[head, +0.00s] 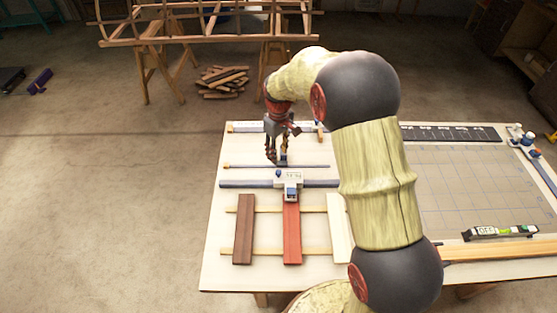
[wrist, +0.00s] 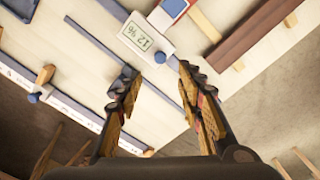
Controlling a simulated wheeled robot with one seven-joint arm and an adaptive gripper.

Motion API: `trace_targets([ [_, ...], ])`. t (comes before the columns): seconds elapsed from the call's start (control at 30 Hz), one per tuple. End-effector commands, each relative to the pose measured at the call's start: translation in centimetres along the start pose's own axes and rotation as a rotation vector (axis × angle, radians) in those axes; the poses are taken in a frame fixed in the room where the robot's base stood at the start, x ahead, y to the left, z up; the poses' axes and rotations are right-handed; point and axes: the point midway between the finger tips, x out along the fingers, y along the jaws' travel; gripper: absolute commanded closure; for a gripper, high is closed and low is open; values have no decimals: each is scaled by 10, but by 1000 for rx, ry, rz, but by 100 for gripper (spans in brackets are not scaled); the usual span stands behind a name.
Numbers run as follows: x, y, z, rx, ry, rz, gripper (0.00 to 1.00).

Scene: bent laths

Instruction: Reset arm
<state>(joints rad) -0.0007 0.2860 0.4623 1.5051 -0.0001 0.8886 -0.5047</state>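My gripper (head: 278,158) hangs over the far left part of the workbench. In the wrist view its two fingers (wrist: 158,76) stand wide apart with nothing between them. A white gauge with a digital display (head: 288,178) sits on a dark bar just in front of the gripper; it also shows beyond the fingertips in the wrist view (wrist: 146,38). A red lath (head: 291,238) runs toward me from the gauge. A dark brown lath (head: 243,229) lies to its left and a cream lath (head: 339,222) to its right, partly hidden by my arm.
The laths lie across two thin wooden strips (head: 264,210). A grey gridded mat (head: 470,190), a black ruler-like strip (head: 450,132) and a spirit level (head: 500,232) are on the right. A wood pile (head: 222,81) and trestles (head: 158,72) stand on the floor behind.

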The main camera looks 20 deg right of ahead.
Motion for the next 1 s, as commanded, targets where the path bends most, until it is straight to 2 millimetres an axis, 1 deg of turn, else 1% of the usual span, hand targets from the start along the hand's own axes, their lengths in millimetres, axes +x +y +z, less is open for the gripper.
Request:
trace_targets([
  [0.03,-6,0,0,0,1,0,63],
  [0.1,-11,0,0,0,1,1,63],
  [0.2,-15,0,0,0,0,0,63],
  [0.7,-15,0,0,1,0,0,63],
  [0.87,-15,0,0,60,0,0,63],
  [0.97,1,-12,21,133,-42,-20,63],
  [1.0,3,-18,32,161,-57,-26,63],
])
